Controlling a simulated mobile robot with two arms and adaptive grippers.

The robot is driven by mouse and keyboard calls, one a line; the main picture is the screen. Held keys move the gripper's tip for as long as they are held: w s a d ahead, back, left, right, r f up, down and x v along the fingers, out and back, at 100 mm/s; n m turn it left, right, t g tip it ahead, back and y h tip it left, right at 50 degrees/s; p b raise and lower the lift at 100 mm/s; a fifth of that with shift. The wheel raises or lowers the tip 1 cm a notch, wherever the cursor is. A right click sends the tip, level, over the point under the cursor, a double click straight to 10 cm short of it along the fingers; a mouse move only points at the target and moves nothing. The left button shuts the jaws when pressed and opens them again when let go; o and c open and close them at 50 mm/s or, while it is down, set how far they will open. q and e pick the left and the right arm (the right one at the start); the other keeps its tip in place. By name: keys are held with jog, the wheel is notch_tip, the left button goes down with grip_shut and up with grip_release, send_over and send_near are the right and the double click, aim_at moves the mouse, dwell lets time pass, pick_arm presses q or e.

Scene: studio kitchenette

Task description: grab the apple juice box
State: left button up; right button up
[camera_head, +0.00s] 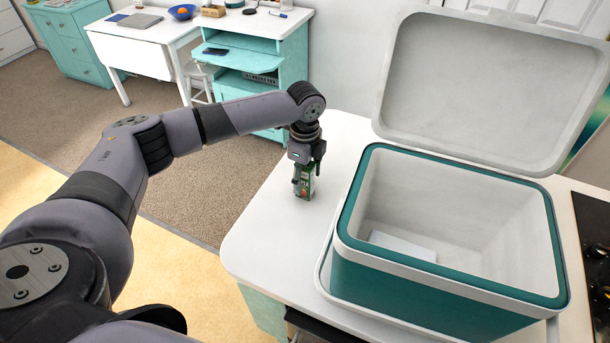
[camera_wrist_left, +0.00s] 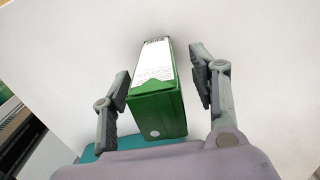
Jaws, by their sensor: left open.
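The apple juice box (camera_head: 305,186) is a small green carton standing upright on the white counter, left of the cooler. My left gripper (camera_head: 306,173) is right over it, reaching down from above. In the left wrist view the green and white box (camera_wrist_left: 158,92) lies between the two spread fingers of the left gripper (camera_wrist_left: 163,88). The gripper partly hides the box in the head view. My right gripper is not in view.
A teal and white cooler (camera_head: 430,283) with its lid (camera_head: 480,95) up stands on the counter (camera_head: 262,232), right of the box. A black cooktop (camera_head: 594,240) is at the right edge. The counter's left edge is near the box. A desk (camera_head: 160,32) stands at the back.

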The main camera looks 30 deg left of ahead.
pick_arm(q)
jog(key=shift+f, duration=0.35)
jog(key=shift+c, duration=0.4)
jog(key=shift+r, duration=0.1)
grip_shut()
